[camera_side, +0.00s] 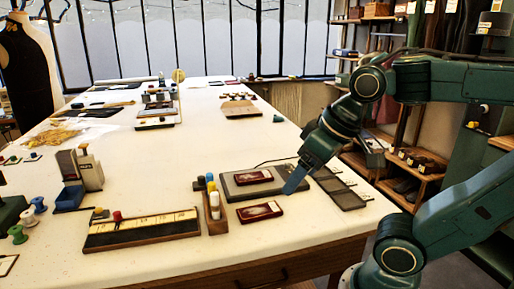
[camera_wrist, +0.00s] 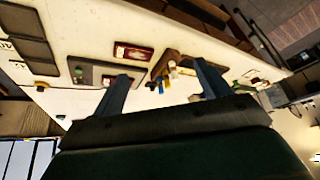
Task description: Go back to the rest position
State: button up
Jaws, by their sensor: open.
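My gripper (camera_side: 291,184) is over the right side of the worktable (camera_side: 330,226), pointing down beside a dark grey pad (camera_side: 234,193). In the wrist view its two fingers (camera_wrist: 161,72) stand wide apart with nothing held between them. A dark red case (camera_side: 254,177) lies on the pad, left of the fingertips. A second dark red case (camera_side: 260,211) lies on the table in front of the pad; a red case (camera_wrist: 133,53) shows clearly in the wrist view. Whether a fingertip touches the pad cannot be told.
A wooden holder (camera_side: 216,219) with coloured cylinders stands left of the cases. A long tray (camera_side: 140,232) lies farther left, near spools (camera_side: 39,204) and a small grey machine (camera_side: 86,168). A dark panel strip (camera_side: 339,190) lies right of the pad. Shelves (camera_side: 410,175) stand beyond the table.

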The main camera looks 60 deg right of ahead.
jog(key=shift+s+a+f+n, duration=0.25)
jog(key=shift+s+f+n, duration=0.2)
jog(key=shift+s+n, duration=0.25)
